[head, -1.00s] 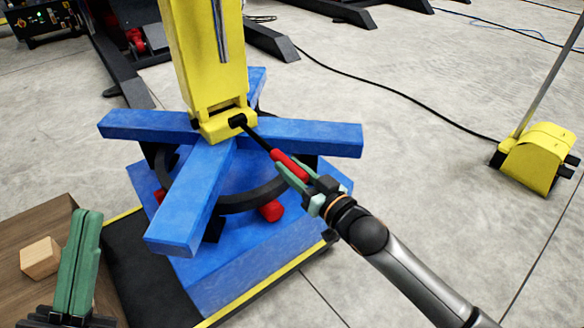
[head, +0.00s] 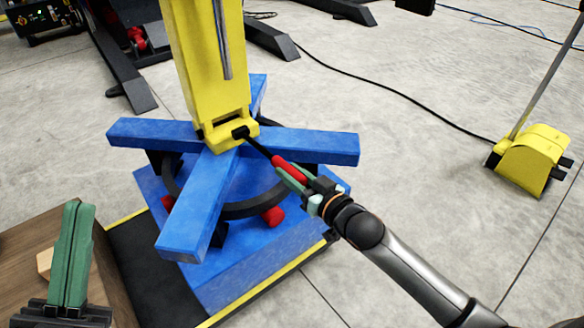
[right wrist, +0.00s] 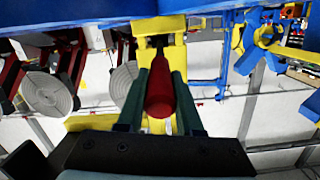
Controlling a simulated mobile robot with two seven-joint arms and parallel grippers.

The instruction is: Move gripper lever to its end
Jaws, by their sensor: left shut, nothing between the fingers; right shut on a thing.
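The lever is a thin black rod (head: 258,148) with a red handle (head: 287,164). It runs from the foot of the yellow column (head: 207,70) down to the right, above the blue cross-shaped table (head: 190,210). My right gripper (head: 291,173) is shut on the red handle. In the right wrist view the red handle (right wrist: 160,95) sits between the green fingers, with the yellow column behind it. My left gripper (head: 79,208) is shut and empty at the lower left, apart from the lever. The fingers partly hide the handle in the head view.
A blue base (head: 240,270) stands under the cross. A wooden surface (head: 20,245) with a small wooden block (head: 44,262), partly hidden by my left gripper, is at lower left. A yellow pedal-like unit (head: 530,160) stands on the open floor at right.

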